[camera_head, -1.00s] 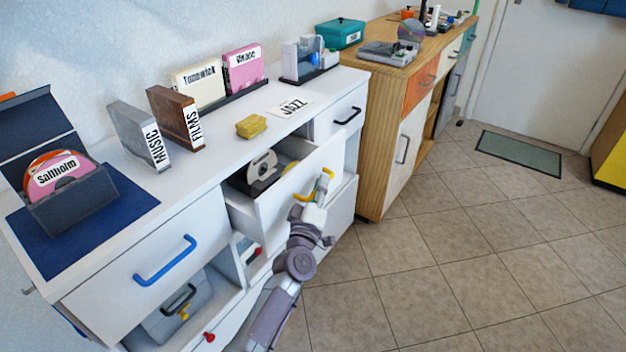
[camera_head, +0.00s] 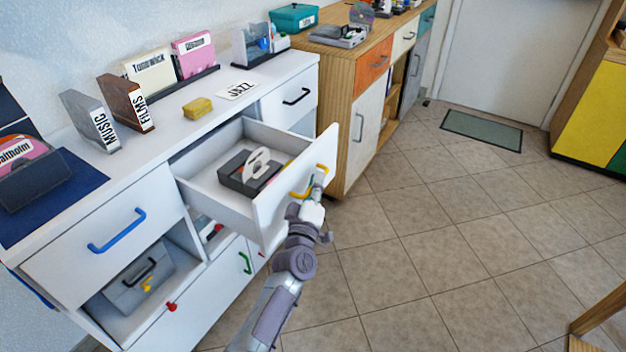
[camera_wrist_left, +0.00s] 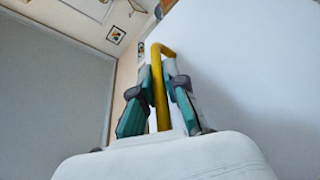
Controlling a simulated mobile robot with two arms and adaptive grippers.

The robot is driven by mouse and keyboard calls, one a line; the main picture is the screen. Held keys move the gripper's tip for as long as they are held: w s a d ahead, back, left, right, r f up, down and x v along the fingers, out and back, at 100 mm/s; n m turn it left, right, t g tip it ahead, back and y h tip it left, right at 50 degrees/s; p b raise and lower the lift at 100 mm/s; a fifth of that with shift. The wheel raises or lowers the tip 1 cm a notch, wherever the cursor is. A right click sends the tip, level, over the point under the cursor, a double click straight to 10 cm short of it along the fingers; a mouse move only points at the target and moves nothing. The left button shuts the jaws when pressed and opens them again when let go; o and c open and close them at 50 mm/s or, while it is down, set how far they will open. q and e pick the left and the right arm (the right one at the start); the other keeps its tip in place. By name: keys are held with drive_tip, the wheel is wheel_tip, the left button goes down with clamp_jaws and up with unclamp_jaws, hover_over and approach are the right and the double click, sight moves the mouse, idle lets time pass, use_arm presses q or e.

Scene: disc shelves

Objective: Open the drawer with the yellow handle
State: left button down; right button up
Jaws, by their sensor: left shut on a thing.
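The white drawer (camera_head: 222,196) stands well out from the white cabinet, and its inside shows. A dark grey box (camera_head: 246,172) with a pale piece on top lies in it. The yellow handle (camera_head: 298,196) is on the drawer's front panel (camera_head: 284,205). My left gripper (camera_head: 316,190) is at that handle, at the outer side of the panel. In the left wrist view the yellow handle (camera_wrist_left: 161,75) runs between the two teal fingers (camera_wrist_left: 160,105), which are shut on it. My right gripper does not show.
A drawer with a blue handle (camera_head: 117,230) is closed at left, above an open compartment with a grey case (camera_head: 140,275). A yellow block (camera_head: 198,107) lies on the cabinet top. A wooden cabinet (camera_head: 340,125) stands beyond. Tiled floor (camera_head: 420,240) at right is clear.

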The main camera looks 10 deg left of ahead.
use_arm(q)
drive_tip(key=shift+s+d+f, duration=0.15)
drive_tip(key=shift+s+d, duration=0.05)
drive_tip(key=shift+d, duration=0.25)
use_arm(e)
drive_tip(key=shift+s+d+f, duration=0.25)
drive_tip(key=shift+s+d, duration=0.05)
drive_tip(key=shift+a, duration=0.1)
use_arm(q)
drive_tip(key=c, duration=1.5)
unclamp_jaws()
drive_tip(key=shift+a, duration=0.1)
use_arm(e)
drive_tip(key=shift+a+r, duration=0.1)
use_arm(q)
drive_tip(key=v, duration=1.2)
